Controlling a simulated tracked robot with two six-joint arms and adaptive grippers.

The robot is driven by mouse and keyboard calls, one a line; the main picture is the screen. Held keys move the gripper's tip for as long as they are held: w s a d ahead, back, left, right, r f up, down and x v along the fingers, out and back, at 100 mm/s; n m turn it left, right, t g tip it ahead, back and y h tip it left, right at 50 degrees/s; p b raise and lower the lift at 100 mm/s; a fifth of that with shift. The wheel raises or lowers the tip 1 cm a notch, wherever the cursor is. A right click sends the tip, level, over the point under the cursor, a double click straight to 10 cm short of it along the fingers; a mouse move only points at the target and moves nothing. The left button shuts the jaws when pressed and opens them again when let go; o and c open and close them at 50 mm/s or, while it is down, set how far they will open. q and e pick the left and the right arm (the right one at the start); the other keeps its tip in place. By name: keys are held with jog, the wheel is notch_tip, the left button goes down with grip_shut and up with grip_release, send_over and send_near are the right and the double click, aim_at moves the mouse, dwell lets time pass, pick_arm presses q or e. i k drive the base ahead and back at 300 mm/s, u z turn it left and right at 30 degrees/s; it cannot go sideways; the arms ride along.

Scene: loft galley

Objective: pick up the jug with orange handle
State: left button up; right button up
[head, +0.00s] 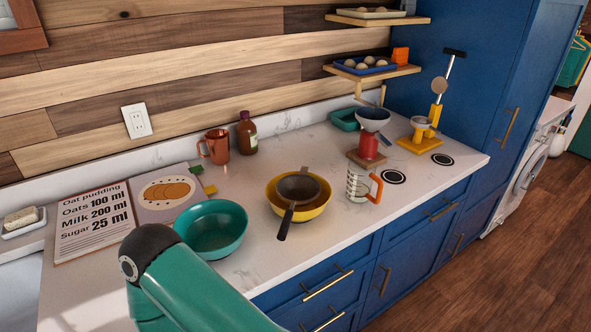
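The jug with orange handle (357,185) is a clear measuring jug with dark marks on its side. It stands upright near the front edge of the white counter, right of the yellow bowl. Its orange handle (377,188) points to the right. A brown square piece (353,157) overlaps the jug's top in the picture; I cannot tell whether it rests on the rim or stands behind it. Neither of my grippers shows in the head view. A teal link of my own arm fills the bottom left.
A red piece (368,146) under a grey funnel-like bowl (373,115) stands close behind the jug. A yellow bowl (318,209) with a dark pan (299,187), a teal bowl (211,229) and an orange-brown mug (218,148) stand left. Shelves (372,73) overhang the back.

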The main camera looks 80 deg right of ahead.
aim_at(361, 176)
jog(key=z, duration=0.35)
jog(key=i, duration=0.1)
jog(key=u, duration=0.75)
jog(key=k, duration=2.2)
jog(key=z, duration=1.35)
jog(key=i, duration=1.15)
jog(key=z, duration=0.15)
